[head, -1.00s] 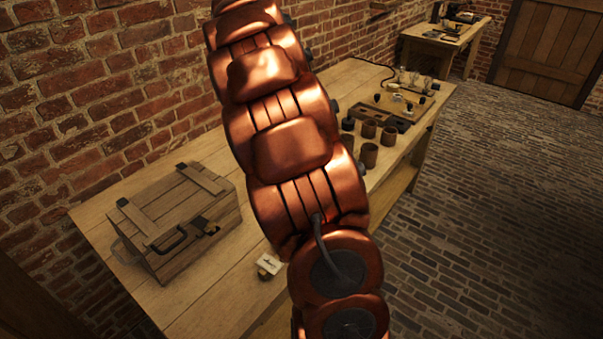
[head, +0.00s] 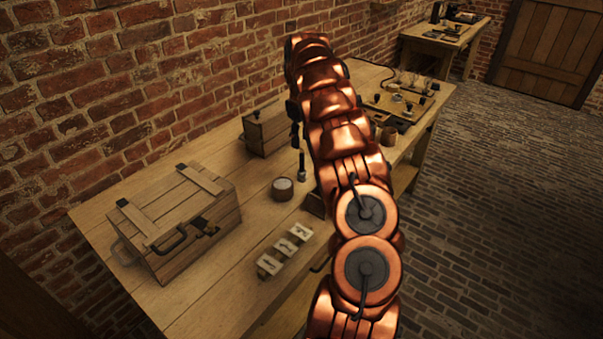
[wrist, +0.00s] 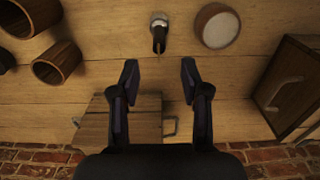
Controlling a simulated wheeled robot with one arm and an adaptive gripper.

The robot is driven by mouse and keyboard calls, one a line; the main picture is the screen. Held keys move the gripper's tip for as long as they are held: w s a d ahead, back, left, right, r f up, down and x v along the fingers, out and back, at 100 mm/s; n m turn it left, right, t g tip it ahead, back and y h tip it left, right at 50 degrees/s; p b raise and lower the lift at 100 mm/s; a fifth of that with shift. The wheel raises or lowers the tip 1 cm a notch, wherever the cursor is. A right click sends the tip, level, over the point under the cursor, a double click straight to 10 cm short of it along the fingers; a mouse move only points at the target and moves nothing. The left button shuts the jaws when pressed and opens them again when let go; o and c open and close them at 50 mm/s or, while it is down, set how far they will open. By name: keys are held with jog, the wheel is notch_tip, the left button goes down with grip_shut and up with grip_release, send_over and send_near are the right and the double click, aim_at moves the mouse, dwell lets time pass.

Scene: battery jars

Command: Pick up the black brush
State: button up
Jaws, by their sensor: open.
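The black brush (head: 302,166) stands upright on the bench in the head view, dark handle up and a pale metallic lower part. It also shows at the top middle of the wrist view (wrist: 159,32), seen from above. My gripper (wrist: 160,76) is open and empty in the wrist view, its two dark fingers apart. The brush lies beyond the fingertips, roughly centred between them and not touching them. In the head view my copper arm reaches up over the bench, and I cannot make out the gripper's fingers there.
A round jar with a white top (head: 282,188) stands close beside the brush. A small wooden box (head: 268,130) stands by the brick wall, under my fingers in the wrist view. A larger wooden chest (head: 170,225), numbered pale blocks (head: 285,250) and brown cups (wrist: 57,62) are nearby.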

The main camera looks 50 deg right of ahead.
aim_at(302, 153)
jog(key=shift+s+d+f+p, duration=0.1)
jog(key=shift+f+p, duration=1.35)
jog(key=shift+f, duration=2.15)
grip_shut()
